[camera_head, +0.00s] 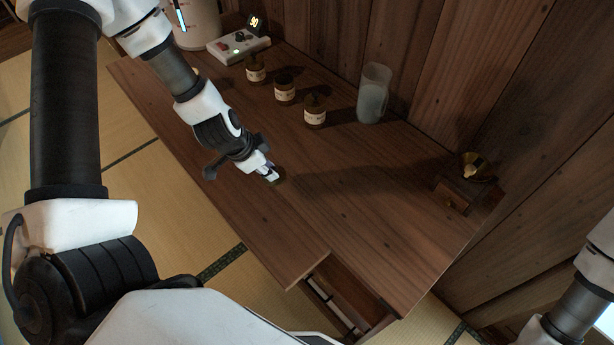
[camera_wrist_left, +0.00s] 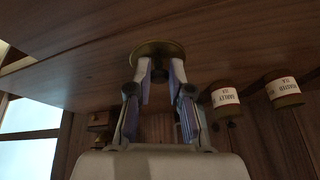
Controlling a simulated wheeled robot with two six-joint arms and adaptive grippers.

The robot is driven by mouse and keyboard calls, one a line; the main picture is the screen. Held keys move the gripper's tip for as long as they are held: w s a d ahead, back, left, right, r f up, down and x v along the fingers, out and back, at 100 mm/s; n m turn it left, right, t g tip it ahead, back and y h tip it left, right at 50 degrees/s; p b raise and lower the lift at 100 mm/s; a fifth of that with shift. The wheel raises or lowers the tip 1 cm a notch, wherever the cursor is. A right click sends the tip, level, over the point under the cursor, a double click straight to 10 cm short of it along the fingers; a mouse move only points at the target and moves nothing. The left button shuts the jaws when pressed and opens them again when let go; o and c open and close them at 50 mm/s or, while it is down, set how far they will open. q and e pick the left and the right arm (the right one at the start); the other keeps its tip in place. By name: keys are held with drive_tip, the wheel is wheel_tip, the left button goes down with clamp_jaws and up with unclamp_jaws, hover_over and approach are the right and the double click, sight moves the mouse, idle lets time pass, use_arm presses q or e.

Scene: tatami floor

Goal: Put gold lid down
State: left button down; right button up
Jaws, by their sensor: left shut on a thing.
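My left gripper (camera_head: 269,173) is shut on the gold lid, low over the bare middle of the wooden table (camera_head: 230,215). In the left wrist view, the fingers (camera_wrist_left: 160,75) pinch the round, dull gold lid (camera_wrist_left: 152,48) from its knob side. Its disc lies close to the table surface; I cannot tell whether it touches. In the head view the fingertips mostly hide the lid. Three small labelled jars (camera_head: 255,70), (camera_head: 284,90), (camera_head: 314,112) stand in a row behind the gripper. My right gripper is out of view.
A clear glass container (camera_head: 373,94) stands near the back wall. A white device (camera_head: 238,46) sits at the back left. A small wooden box with a brass bowl (camera_head: 465,188) stands at the right. A drawer (camera_head: 347,298) is open at the front. The table's middle is clear.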

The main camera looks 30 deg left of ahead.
use_arm(q)
drive_tip(key=w, duration=0.1)
drive_tip(key=w+d+f+b, duration=0.1)
drive_tip(key=w+d+b, duration=0.1)
drive_tip(key=shift+w+d+f, duration=0.1)
drive_tip(key=shift+w+f, duration=0.2)
drive_tip(key=shift+f, duration=0.1)
drive_tip(key=shift+w+d+r+b, duration=0.2)
drive_tip(key=shift+w+d+b, duration=0.2)
drive_tip(key=shift+d, duration=0.25)
drive_tip(key=shift+w+d+r+b, duration=0.2)
drive_tip(key=shift+w+d+b, duration=0.1)
drive_tip(key=shift+w+d, duration=0.25)
drive_tip(key=shift+w+d+p, duration=0.65)
drive_tip(key=shift+w+p, duration=0.05)
drive_tip(key=shift+w, duration=0.05)
drive_tip(key=shift+w+d, duration=0.2)
drive_tip(key=shift+w, duration=0.05)
wheel_tip(320, 180, down, 3)
drive_tip(key=shift+s+f+p, duration=0.1)
drive_tip(key=shift+f+p, duration=0.1)
drive_tip(key=shift+p, duration=0.2)
drive_tip(key=shift+f, duration=0.35)
drive_tip(key=c, duration=1.1)
unclamp_jaws()
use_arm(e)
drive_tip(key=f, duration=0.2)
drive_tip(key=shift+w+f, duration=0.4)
use_arm(q)
drive_tip(key=shift+o, duration=0.2)
